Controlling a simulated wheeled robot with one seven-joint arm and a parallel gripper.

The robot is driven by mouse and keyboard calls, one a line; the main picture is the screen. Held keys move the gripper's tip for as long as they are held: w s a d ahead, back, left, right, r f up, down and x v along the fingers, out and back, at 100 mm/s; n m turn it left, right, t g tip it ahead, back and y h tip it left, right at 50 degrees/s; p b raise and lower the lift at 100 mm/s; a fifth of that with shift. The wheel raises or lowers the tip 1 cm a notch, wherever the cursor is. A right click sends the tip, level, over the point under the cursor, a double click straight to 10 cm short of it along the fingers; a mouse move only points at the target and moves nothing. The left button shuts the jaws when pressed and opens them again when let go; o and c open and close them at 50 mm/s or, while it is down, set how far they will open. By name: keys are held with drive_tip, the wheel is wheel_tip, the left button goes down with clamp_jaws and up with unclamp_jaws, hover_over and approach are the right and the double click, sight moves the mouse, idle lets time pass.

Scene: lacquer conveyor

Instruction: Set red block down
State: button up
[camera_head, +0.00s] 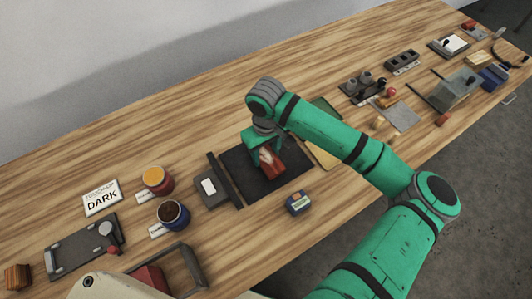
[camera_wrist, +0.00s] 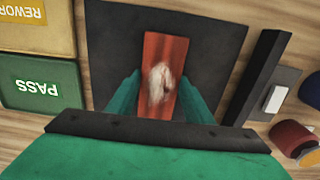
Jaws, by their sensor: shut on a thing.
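The red block (camera_wrist: 163,55) is a flat reddish-brown piece with a pale worn patch in its middle. My gripper (camera_wrist: 160,95) is shut on it, one green finger on each long side. In the head view the red block (camera_head: 271,166) shows under my gripper (camera_head: 266,157), over a black mat (camera_head: 237,161). The black mat also fills the area behind the block in the wrist view (camera_wrist: 112,45). I cannot tell whether the block touches the mat.
A black bar (camera_wrist: 262,75) edges the mat, with a grey box (camera_head: 210,190) beyond it. A small blue box (camera_head: 298,203) and two jars, one orange-topped (camera_head: 154,179), stand nearby.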

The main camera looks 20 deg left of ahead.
drive_tip(key=shift+f, duration=0.2)
drive_tip(key=o, duration=0.7)
drive_tip(key=shift+f, duration=0.1)
drive_tip(key=o, duration=0.4)
